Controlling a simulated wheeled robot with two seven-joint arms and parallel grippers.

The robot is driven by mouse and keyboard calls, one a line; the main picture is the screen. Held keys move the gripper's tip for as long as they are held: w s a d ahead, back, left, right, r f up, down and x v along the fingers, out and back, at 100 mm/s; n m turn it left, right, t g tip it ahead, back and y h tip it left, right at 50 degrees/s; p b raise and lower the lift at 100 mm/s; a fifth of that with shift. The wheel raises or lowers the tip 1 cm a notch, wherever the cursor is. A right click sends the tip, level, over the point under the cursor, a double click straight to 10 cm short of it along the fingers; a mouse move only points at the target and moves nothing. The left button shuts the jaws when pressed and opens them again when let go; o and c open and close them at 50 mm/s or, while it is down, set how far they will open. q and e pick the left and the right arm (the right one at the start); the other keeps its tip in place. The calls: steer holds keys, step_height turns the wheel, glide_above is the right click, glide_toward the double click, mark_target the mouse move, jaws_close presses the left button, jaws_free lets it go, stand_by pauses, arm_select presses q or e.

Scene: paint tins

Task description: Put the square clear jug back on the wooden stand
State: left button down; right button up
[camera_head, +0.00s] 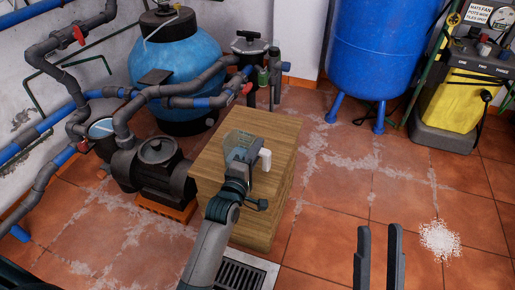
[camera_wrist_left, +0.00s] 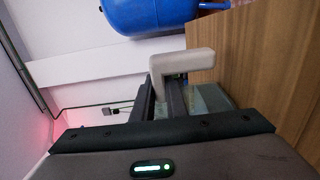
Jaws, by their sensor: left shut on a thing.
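The square clear jug (camera_head: 238,140) shows over the top of the wooden stand (camera_head: 265,218), partly hidden by my left gripper (camera_head: 248,157). Its white handle (camera_head: 264,160) points right. My left gripper is shut on the jug at its handle side. In the left wrist view the white handle (camera_wrist_left: 188,62) stands between and beyond the dark fingers (camera_wrist_left: 166,97), with part of the clear body (camera_wrist_left: 210,99) beside the stand's wood (camera_wrist_left: 265,65). I cannot tell whether the jug's base touches the wood. My right gripper (camera_head: 378,250) is open and empty, low at the right.
A dark pump (camera_head: 155,170) and pipes stand left of the stand, with a blue filter tank (camera_head: 175,65) behind. A floor drain (camera_head: 243,272) lies in front. A blue vessel (camera_head: 380,45) and a yellow machine (camera_head: 455,95) stand behind right. White granules (camera_head: 439,240) lie on open tiles.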

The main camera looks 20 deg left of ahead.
arm_select(q)
steer(key=c, duration=1.8)
jaws_free()
steer(key=shift+f, duration=0.1)
steer(key=shift+o, duration=0.2)
